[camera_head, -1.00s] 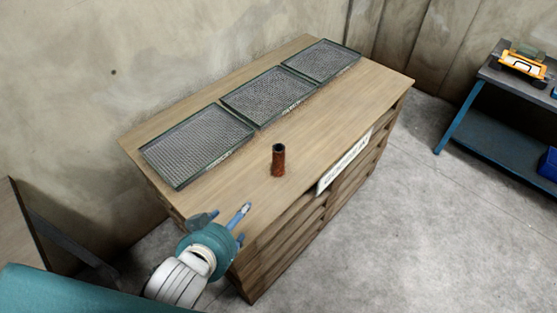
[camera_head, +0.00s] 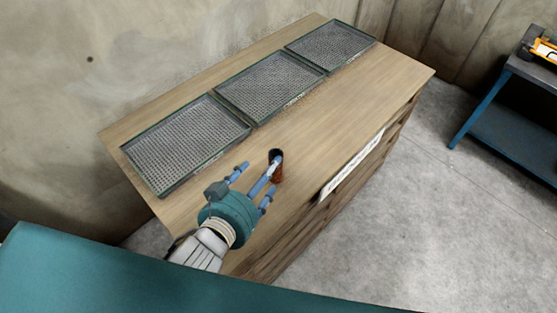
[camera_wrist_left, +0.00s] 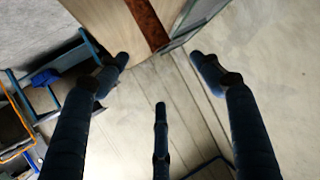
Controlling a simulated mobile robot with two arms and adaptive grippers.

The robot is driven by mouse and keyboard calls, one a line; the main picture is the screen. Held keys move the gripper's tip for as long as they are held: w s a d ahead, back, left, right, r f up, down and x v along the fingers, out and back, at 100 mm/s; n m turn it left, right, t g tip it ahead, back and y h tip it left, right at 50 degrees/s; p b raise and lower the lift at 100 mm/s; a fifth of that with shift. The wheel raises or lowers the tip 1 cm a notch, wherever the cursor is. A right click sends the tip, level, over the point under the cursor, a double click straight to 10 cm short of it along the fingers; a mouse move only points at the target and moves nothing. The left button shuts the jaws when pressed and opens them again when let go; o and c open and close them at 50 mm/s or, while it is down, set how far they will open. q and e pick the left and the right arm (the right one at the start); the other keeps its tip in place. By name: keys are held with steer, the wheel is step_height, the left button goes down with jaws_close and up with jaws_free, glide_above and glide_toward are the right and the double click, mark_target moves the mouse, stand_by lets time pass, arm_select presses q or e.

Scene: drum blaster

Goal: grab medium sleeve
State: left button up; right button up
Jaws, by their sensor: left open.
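A single rusty red-brown sleeve (camera_head: 278,172) stands upright on the wooden workbench top (camera_head: 340,100), with its dark open end up. In the left wrist view the sleeve (camera_wrist_left: 148,22) shows at the top, between the two outer fingers and beyond their tips. My left gripper (camera_head: 258,182) has its blue fingers spread and open, close to the sleeve on its near left side. One finger overlaps the sleeve in the head view; I cannot tell whether it touches. My right gripper is not in view.
Three mesh trays in a row lie along the back of the bench: left tray (camera_head: 185,145), middle tray (camera_head: 270,85) and right tray (camera_head: 330,45); they look empty. A white label (camera_head: 352,162) is on the front edge. A blue-legged table (camera_head: 515,95) stands at right.

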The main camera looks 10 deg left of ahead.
arm_select(q)
steer(key=b, duration=0.3)
glide_toward(279, 166)
steer(key=x, duration=0.2)
steer(key=b+x, duration=0.1)
steer(key=x, duration=0.1)
steer(key=f+x, duration=0.1)
steer(key=x, duration=0.1)
steer(key=shift+s+a+b, duration=0.1)
steer(key=shift+a+b, duration=0.15)
steer(key=shift+b, duration=0.05)
steer(key=x, duration=0.5)
steer(key=shift+w+f, duration=0.25)
steer(key=shift+w, duration=0.1)
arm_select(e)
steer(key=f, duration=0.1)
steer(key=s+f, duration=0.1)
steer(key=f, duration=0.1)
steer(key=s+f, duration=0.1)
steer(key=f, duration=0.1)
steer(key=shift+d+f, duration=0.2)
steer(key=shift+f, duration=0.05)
arm_select(q)
steer(key=c, duration=1.6)
steer(key=shift+r, duration=0.15)
jaws_close()
